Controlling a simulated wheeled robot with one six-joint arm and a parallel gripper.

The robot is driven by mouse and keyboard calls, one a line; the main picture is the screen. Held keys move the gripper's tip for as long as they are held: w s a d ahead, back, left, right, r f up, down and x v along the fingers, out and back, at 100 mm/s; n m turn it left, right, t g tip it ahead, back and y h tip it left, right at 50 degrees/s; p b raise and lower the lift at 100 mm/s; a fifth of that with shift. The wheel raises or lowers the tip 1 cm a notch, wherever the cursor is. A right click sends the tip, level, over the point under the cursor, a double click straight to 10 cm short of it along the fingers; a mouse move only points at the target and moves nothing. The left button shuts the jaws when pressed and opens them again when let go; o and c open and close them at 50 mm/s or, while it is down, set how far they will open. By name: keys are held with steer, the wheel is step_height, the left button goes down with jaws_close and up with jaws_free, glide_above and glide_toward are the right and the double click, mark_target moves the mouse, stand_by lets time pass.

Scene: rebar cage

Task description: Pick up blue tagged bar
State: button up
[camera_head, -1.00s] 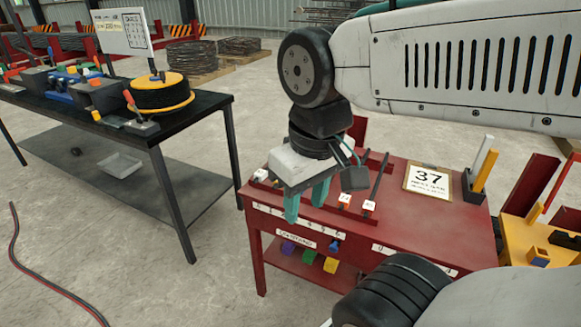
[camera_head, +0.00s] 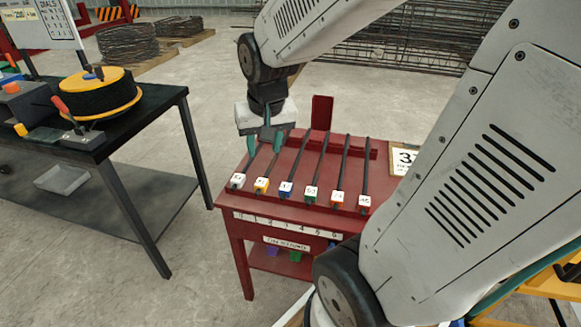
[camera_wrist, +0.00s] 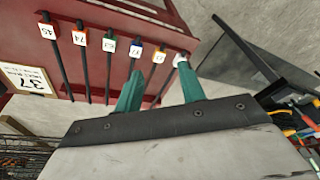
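The blue tagged bar (camera_head: 297,160) is a thin dark rod lying on the red table, third from the left in the head view. Its white tag with a blue edge (camera_head: 286,189) is at the table's near side. In the wrist view the blue tag (camera_wrist: 136,49) shows near my left-hand finger, which hides part of its bar. My gripper (camera_head: 264,146) points down above the left bars. In the wrist view my gripper (camera_wrist: 161,68) is open and empty, its fingertips around the yellow tagged bar's line, left of the white tag. I cannot tell its height above the bars.
White (camera_head: 237,181), yellow (camera_head: 262,186), green (camera_head: 311,195), orange (camera_head: 337,197) and red (camera_head: 364,202) tagged bars lie alongside, closely spaced. A raised red plate (camera_head: 321,112) stands behind. A black workbench (camera_head: 150,125) is at left, with open floor between.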

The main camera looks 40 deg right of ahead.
steer(key=w+d+f+m+h, duration=0.1)
steer(key=w+d+f+m, duration=0.3)
steer(key=w+d+f, duration=0.45)
steer(key=m+t+h, duration=0.1)
steer(key=m+t, duration=0.1)
steer(key=m, duration=0.1)
glide_toward(295, 165)
steer(key=a+x, duration=0.1)
steer(key=x, duration=0.1)
steer(key=shift+g, duration=0.3)
steer(key=shift+d+x, duration=0.2)
steer(key=shift+x, duration=1.45)
steer(key=shift+d+x, duration=0.2)
steer(key=shift+x, duration=1.5)
steer(key=shift+r, duration=0.15)
jaws_close()
